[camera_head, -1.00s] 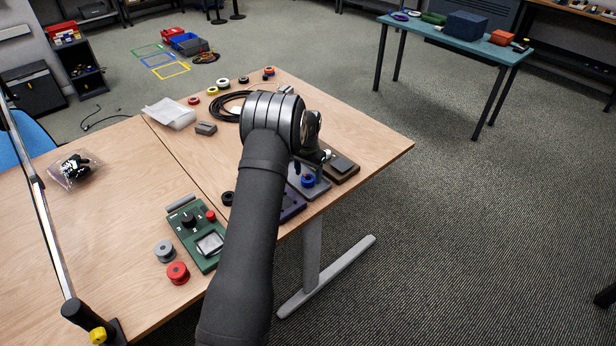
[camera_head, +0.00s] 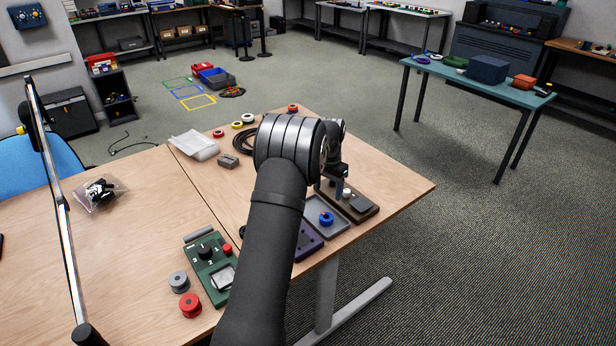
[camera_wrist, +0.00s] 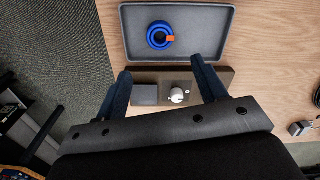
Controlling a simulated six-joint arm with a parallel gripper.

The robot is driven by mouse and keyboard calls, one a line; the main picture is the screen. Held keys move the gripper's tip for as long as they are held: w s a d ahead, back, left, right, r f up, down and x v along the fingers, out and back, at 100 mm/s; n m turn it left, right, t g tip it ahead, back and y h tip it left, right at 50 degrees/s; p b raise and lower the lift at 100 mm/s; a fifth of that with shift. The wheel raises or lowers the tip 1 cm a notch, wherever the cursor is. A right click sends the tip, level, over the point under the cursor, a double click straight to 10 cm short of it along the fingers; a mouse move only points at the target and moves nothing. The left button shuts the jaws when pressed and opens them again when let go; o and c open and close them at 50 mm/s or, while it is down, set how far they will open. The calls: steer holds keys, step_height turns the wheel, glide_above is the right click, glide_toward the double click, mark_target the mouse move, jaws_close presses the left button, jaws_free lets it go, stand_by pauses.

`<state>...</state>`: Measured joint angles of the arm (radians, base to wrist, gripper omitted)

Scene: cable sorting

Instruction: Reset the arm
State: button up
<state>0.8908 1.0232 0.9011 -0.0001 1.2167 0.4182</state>
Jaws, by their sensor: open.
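My gripper (camera_wrist: 166,80) is open and empty in the wrist view, its two dark fingers apart. It hangs above a brown board (camera_wrist: 190,79) that carries a grey block (camera_wrist: 145,94) and a white round knob (camera_wrist: 177,95). In the head view my gripper is small and partly hidden behind my arm's wrist, over the board (camera_head: 372,209) near the table's right part. A grey tray (camera_wrist: 214,52) holds a blue ring with an orange tag (camera_wrist: 158,36); the blue ring also shows in the head view (camera_head: 326,218).
A green device (camera_head: 205,270) with knobs, a grey spool (camera_head: 178,281) and a red spool (camera_head: 190,305) stand on the table left of my arm. A black cable coil (camera_head: 243,140) and several tape rolls lie behind. Open wood lies at the table's right (camera_head: 405,181).

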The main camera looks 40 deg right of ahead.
mark_target(327, 216)
steer(key=shift+f, duration=4.35)
steer(key=shift+f, duration=0.1)
steer(key=shift+f, duration=1.45)
steer(key=shift+r, duration=0.3)
step_height(327, 216, up, 3)
steer(key=shift+r, duration=0.15)
steer(key=s+d+r, duration=0.2)
steer(key=s+r, duration=0.5)
steer(key=s, duration=0.5)
steer(key=s+a+r+m, duration=0.1)
steer(key=s+a+r, duration=0.1)
steer(key=a, duration=1)
steer(key=w+a+f, duration=0.1)
steer(key=w+f, duration=0.1)
steer(key=w, duration=0.1)
steer(key=w+a+f, duration=0.1)
steer(key=w+f, duration=0.2)
steer(key=w, duration=0.1)
steer(key=w+a+f, duration=0.1)
steer(key=w+f, duration=0.2)
steer(key=w, duration=0.1)
steer(key=shift+f, duration=0.45)
